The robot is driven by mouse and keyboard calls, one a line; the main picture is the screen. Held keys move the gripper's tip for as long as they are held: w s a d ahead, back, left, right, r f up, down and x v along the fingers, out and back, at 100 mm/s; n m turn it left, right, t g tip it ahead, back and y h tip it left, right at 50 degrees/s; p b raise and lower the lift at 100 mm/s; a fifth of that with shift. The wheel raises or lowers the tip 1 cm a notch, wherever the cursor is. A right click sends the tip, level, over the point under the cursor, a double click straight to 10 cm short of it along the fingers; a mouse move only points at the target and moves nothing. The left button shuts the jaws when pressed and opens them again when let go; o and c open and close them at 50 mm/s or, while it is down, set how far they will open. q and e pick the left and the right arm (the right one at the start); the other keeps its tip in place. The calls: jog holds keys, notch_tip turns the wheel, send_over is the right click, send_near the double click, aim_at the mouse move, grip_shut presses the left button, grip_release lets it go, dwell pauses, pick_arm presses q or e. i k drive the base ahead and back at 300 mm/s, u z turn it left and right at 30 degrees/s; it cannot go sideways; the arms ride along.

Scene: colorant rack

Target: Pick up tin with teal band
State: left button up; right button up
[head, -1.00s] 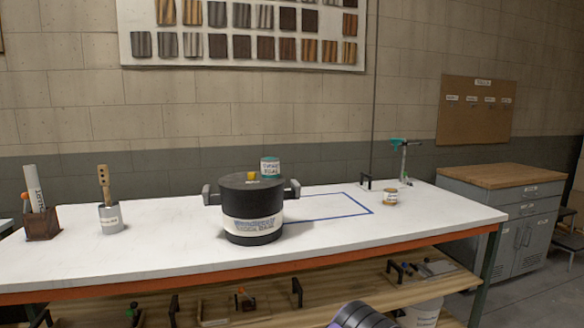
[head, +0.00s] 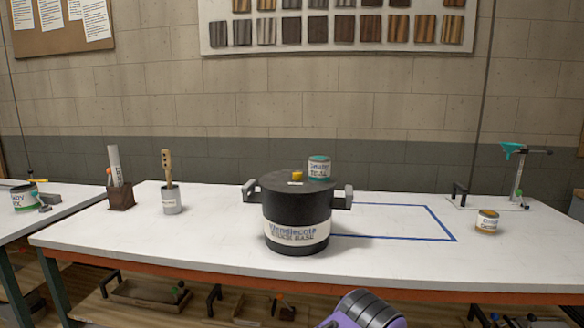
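A small tin with a teal band (head: 319,168) shows behind the right side of the big black pot's lid. I cannot tell if it rests on the lid or stands behind it. The black pot (head: 296,212) has grey side handles and a pale label, and stands on the white bench. Another tin with a green-teal band (head: 25,198) stands on a separate table at the far left. Neither gripper is in view; only a purple and grey part of my arm shows at the bottom.
A blue taped outline (head: 430,208) lies right of the pot on the white bench (head: 130,240). An orange-banded tin (head: 487,222) and a teal-topped stand (head: 517,170) are at the right. A grey can with a stick (head: 172,198) and a brown holder (head: 120,195) stand left.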

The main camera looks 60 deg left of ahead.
aim_at(319, 166)
jog(key=u, duration=0.75)
jog(key=i, duration=0.75)
jog(key=u, duration=0.8)
